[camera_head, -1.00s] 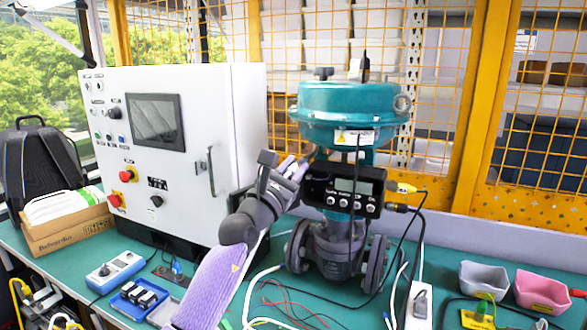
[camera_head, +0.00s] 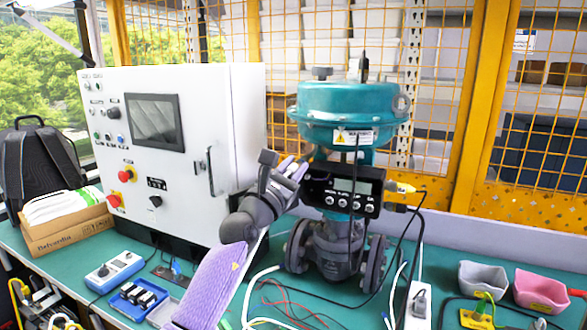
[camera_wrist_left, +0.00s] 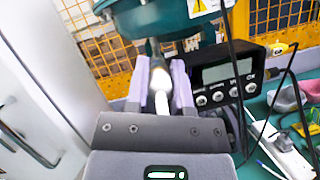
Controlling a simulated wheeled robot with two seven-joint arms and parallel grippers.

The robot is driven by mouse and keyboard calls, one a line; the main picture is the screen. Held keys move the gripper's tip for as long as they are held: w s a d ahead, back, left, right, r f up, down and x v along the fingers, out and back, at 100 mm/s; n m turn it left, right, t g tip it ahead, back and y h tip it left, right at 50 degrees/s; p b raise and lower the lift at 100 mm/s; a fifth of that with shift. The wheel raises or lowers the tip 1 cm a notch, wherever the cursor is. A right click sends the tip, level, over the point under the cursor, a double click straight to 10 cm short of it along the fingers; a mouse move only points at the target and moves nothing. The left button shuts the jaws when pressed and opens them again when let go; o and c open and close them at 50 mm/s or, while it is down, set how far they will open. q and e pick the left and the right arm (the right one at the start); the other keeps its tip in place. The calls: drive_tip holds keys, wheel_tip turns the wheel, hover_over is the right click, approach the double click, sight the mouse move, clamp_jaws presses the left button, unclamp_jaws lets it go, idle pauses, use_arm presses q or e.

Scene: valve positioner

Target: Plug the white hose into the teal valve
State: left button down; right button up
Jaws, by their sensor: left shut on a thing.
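The teal valve (camera_head: 350,112) stands upright on the bench, with a round teal top on a grey flanged body and a black positioner box (camera_head: 342,188) on its front. My left gripper (camera_head: 296,168) is beside the valve, at its left, just below the teal top. In the left wrist view, my left gripper (camera_wrist_left: 161,80) is shut on the white hose (camera_wrist_left: 162,102), which points up towards the underside of the valve (camera_wrist_left: 182,22). The wrist view does not clearly show whether the hose's tip touches the valve. My right gripper is not in view.
A white control cabinet (camera_head: 228,130) stands left of the valve, close to my left arm. Cables and a power strip (camera_head: 418,300) lie at the front right, near a grey bin (camera_head: 483,278) and a pink bin (camera_head: 541,291). A yellow mesh fence (camera_head: 435,120) closes the back.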

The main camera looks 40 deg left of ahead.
use_arm(q)
drive_tip(key=shift+w+a+b, duration=0.15)
drive_tip(key=shift+w+b, duration=0.15)
drive_tip(key=shift+w, duration=0.2)
idle(0.5)
drive_tip(key=shift+c, duration=2)
unclamp_jaws()
drive_tip(key=shift+f, duration=0.1)
drive_tip(key=v, duration=1)
drive_tip(key=shift+p, duration=0.35)
